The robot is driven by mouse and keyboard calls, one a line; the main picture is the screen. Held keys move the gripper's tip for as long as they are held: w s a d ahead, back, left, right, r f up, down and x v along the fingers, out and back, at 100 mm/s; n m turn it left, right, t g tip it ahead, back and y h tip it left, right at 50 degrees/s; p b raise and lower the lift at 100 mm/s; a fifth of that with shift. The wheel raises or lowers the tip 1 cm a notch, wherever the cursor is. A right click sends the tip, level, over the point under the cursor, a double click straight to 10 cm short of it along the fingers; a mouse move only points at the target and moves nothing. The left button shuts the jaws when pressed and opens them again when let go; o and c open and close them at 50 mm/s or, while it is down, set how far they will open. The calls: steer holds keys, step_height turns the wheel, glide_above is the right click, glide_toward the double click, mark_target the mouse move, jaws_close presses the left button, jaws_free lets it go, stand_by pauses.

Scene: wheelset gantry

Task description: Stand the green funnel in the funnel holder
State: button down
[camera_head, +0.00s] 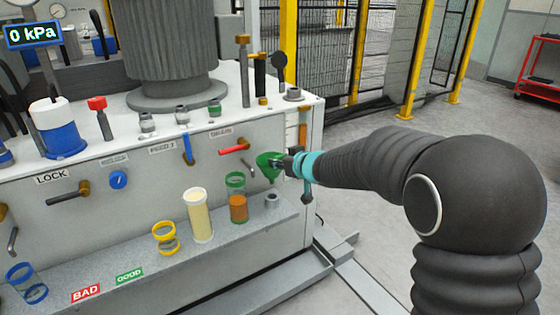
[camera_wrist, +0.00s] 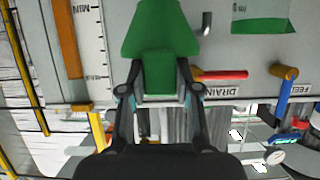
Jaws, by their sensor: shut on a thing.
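My gripper (camera_head: 284,163) is shut on the green funnel (camera_head: 268,160) and holds it in the air in front of the right part of the machine's front panel. The funnel's wide mouth is up and its narrow end points down. In the wrist view the green funnel (camera_wrist: 160,30) sits between the two fingers of my gripper (camera_wrist: 160,90). A small grey socket (camera_head: 272,201) stands on the shelf below the funnel and looks like the funnel holder. It is empty and apart from the funnel.
A green-rimmed jar with orange contents (camera_head: 238,207) stands just left of the socket. A cream-filled jar (camera_head: 199,218) and yellow rings (camera_head: 164,238) are further left. A red drain handle (camera_head: 235,147) juts from the panel near the funnel. Open floor lies right of the machine.

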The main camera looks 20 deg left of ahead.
steer(key=shift+f+b, duration=2.45)
steer(key=shift+f, duration=1.6)
steer(key=c, duration=0.7)
jaws_free()
steer(key=shift+c, duration=0.2)
steer(key=v, duration=1.2)
